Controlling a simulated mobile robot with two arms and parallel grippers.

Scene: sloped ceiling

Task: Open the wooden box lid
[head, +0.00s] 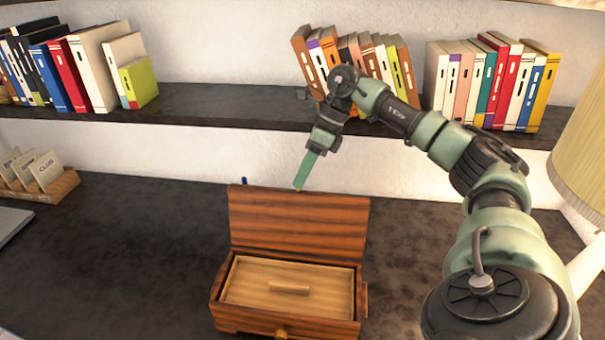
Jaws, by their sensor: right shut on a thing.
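The wooden box (226,317) stands on the dark desk at the bottom middle of the head view. Its striped brown lid (298,232) is raised and stands nearly upright at the back of the box. Inside the box is a lighter wooden panel (260,285) with a small bar handle. My right gripper (299,186) reaches down from above and is shut on the top edge of the lid, near its middle. The fingertips are small here, so the exact grip is hard to see. My left gripper is out of view.
A shelf (210,108) with several books runs behind the box, above the desk. A wooden card holder (62,190) and the corner of a grey flat object (10,222) lie at left. A lampshade (585,140) stands at right. The desk left of the box is clear.

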